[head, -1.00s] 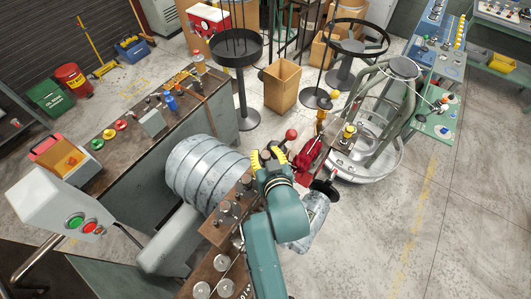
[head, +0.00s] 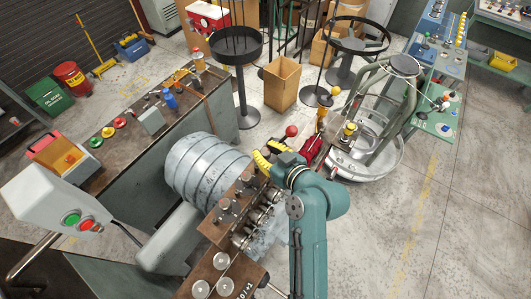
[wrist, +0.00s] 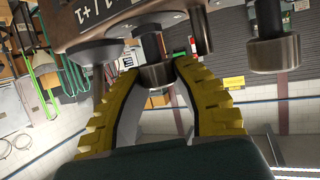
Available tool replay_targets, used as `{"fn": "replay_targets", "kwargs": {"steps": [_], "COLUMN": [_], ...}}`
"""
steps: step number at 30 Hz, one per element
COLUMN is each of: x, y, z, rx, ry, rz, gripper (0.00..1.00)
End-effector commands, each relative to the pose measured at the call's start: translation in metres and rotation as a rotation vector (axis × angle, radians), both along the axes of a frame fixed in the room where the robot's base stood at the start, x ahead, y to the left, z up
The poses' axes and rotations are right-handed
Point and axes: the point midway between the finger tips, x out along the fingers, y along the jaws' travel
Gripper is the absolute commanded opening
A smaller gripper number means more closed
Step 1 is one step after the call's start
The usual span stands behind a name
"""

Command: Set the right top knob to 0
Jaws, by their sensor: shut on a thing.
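My gripper (head: 268,160) is at the far end of the brown knob panel (head: 214,232), beside the ribbed grey drum. In the wrist view, its two yellow fingers (wrist: 156,88) close on both sides of a dark metal knob (wrist: 155,73) under the panel edge (wrist: 120,22). The knob's pointer and any scale at it cannot be read. In the head view the fingers and wrist hide the held knob. Other metal knobs are on the panel, including one at the right (wrist: 275,52) and one at the left (wrist: 97,62) in the wrist view.
The ribbed grey drum (head: 205,170) is close on the left of my gripper. A red-balled lever (head: 291,131) and red machine part (head: 312,150) stand just beyond it. A control box with green and red buttons (head: 60,205) is at the far left. Open floor lies at right.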

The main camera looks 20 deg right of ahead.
Motion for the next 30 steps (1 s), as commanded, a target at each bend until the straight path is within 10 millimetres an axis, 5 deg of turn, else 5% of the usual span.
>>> {"fn": "replay_targets", "kwargs": {"steps": [15,30], "x": [0.0003,-0.0003], "y": [-0.0007,0.0005], "z": [-0.0044,-0.0025], "rx": [-0.001,0.002], "ry": [0.001,0.004], "rz": [0.338,0.400], "gripper": [0.00,0.00]}}
